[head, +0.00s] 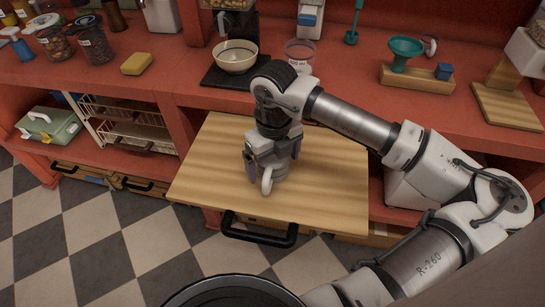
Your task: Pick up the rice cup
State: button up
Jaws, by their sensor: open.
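My gripper (273,166) points down over the pulled-out wooden board (335,190). Its dark finger pads are apart, one on the left and one on the right. A small pale grey thing with a white curved handle (267,181) shows under and between the fingers. It looks like the rice cup, but my gripper hides most of it, and I cannot tell whether the fingers touch it. A clear cup with printed marks (300,58) stands on the red counter behind my arm.
A white bowl (236,57) sits on a dark scale-like plate left of the clear cup. A yellow sponge (137,63) and jars stand further left. A teal funnel (405,49) is at right. The board is bare around my gripper.

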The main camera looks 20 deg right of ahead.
jog(key=shift+f, duration=0.35)
jog(key=shift+c, duration=0.4)
jog(key=c, duration=1.1)
